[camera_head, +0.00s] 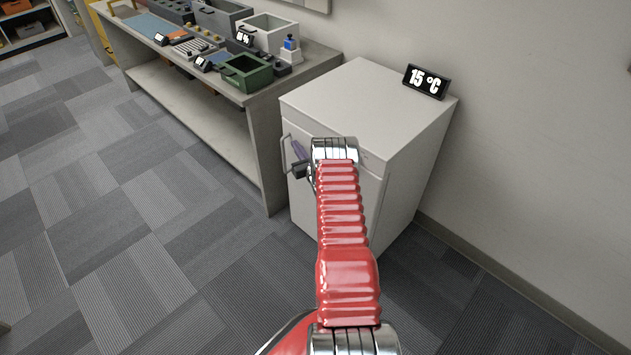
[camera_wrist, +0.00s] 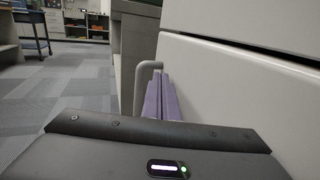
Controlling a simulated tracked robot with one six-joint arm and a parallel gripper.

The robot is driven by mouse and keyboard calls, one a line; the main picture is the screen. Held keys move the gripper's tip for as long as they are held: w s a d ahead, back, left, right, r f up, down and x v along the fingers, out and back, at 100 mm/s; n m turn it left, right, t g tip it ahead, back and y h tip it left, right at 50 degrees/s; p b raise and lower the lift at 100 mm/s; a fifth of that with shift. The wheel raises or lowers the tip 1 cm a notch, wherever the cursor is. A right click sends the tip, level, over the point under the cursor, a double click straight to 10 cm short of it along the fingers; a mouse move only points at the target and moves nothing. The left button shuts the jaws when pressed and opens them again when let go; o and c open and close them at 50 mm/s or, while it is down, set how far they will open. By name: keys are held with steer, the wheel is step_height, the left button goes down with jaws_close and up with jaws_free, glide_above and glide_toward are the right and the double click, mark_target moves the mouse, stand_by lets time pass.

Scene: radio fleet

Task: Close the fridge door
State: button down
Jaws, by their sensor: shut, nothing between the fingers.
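The white fridge (camera_head: 365,105) stands against the wall, right of the bench. Its front door (camera_head: 375,200) looks flush or nearly flush with the body; I cannot tell whether a small gap is left. The door also fills the right of the wrist view (camera_wrist: 235,95). The door handle (camera_head: 285,150) is a pale bar at the door's left side, and it shows in the wrist view (camera_wrist: 141,88). My gripper (camera_head: 298,150) has purple fingers, shut and empty, close beside the handle and door front. Contact is unclear. My red arm hides part of the door.
A grey bench (camera_head: 262,130) with bins, including a green bin (camera_head: 246,73), stands left of the fridge. A display reading 15 °C (camera_head: 427,81) sits on the fridge top. The carpeted floor (camera_head: 110,220) to the left is clear.

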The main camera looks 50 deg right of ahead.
steer(key=v, duration=1.2)
steer(key=shift+a+f, duration=0.25)
steer(key=shift+f, duration=0.1)
